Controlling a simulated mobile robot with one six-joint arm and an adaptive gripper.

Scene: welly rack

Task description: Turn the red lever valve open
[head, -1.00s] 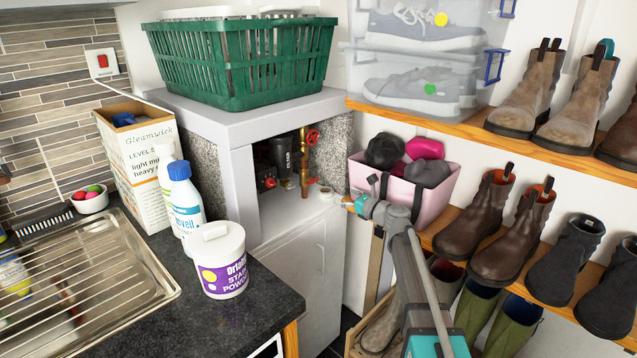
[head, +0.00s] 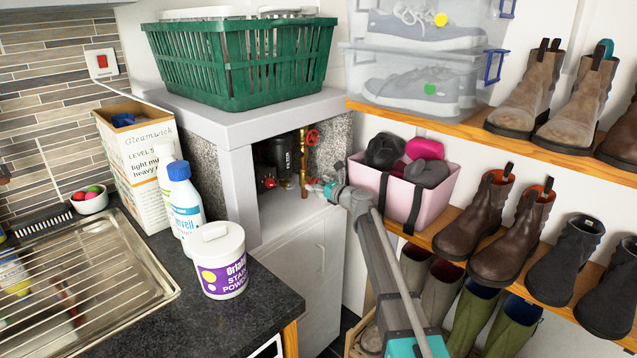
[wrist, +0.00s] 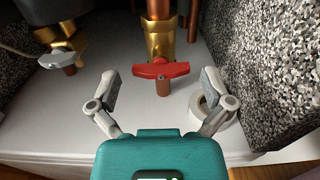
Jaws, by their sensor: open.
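The red lever (wrist: 160,70) is a short handle mounted on a brass valve body (wrist: 158,38) on a vertical copper pipe. In the wrist view it lies nearly crosswise to the pipe, between my fingers. My gripper (wrist: 158,78) is open, with one finger on each side of the lever and a gap at both sides. In the head view my gripper (head: 326,188) is at the mouth of the alcove below the grey countertop. There it largely hides the lever.
A white roll of tape (wrist: 205,104) lies by my right finger. A grey-handled valve (wrist: 60,57) stands to the left, and a speckled wall (wrist: 270,65) closes the right side. A red handwheel (head: 312,137) sits higher up. A pink basket (head: 412,205) stands right of my arm.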

